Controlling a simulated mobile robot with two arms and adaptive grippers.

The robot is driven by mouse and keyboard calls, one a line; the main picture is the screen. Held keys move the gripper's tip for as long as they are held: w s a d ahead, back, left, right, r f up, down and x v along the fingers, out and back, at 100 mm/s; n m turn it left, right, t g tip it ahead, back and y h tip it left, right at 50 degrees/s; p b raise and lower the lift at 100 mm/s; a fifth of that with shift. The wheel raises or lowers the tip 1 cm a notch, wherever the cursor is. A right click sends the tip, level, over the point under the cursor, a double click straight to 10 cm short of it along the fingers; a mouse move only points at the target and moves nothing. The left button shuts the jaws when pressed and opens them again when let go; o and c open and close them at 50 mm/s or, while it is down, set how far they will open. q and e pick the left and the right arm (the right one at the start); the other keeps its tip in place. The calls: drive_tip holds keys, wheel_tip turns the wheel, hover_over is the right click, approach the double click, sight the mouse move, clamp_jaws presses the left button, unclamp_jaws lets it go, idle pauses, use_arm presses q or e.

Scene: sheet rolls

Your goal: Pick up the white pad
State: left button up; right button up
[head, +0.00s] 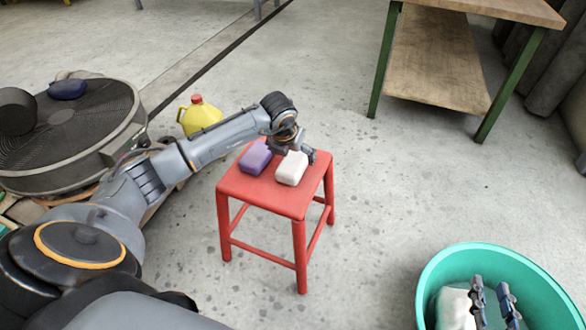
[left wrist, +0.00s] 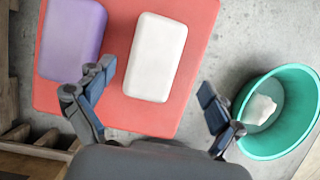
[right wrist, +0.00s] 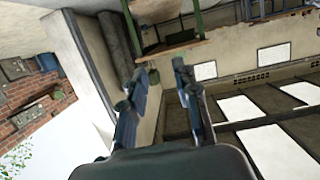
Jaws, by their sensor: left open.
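The white pad (head: 291,170) lies flat on the red stool (head: 262,192), beside a purple pad (head: 254,158). In the left wrist view, the white pad (left wrist: 156,52) is upper centre and the purple pad (left wrist: 70,40) is to its left. My left gripper (head: 297,150) is over the stool at the white pad's far side. In its wrist view the left gripper (left wrist: 157,80) is open, its fingers spread on either side of the pad's near end. I cannot tell its height above the pad. My right gripper (head: 494,293) is open and empty in front of the teal tub.
The teal tub (head: 440,265) stands on the floor at lower right with a white lump (head: 455,308) inside. A yellow jug (head: 198,116) and a large round fan (head: 75,135) stand left. A wooden table (head: 440,70) is at the back. Floor right of the stool is clear.

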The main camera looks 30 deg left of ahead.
sight(293, 161)
use_arm(q)
drive_tip(key=shift+w+a+f, duration=0.1)
drive_tip(key=shift+w+f, duration=0.05)
drive_tip(key=shift+f, duration=0.45)
drive_tip(key=x, duration=0.1)
drive_tip(key=b+x, duration=0.1)
drive_tip(key=x, duration=0.1)
drive_tip(key=b+x, duration=0.1)
drive_tip(key=shift+a+f, duration=0.2)
drive_tip(key=shift+a, duration=0.1)
use_arm(e)
wheel_tip(293, 161, up, 9)
drive_tip(key=a+t+y, duration=0.1)
drive_tip(key=t, duration=0.4)
drive_tip(key=shift+w+a+r+t+y, duration=0.2)
drive_tip(key=shift+w+a+t+y, duration=0.05)
drive_tip(key=shift+w+t+y, duration=0.15)
use_arm(q)
drive_tip(key=shift+c, duration=0.3)
drive_tip(key=c, duration=1.2)
drive_tip(key=shift+r, duration=0.15)
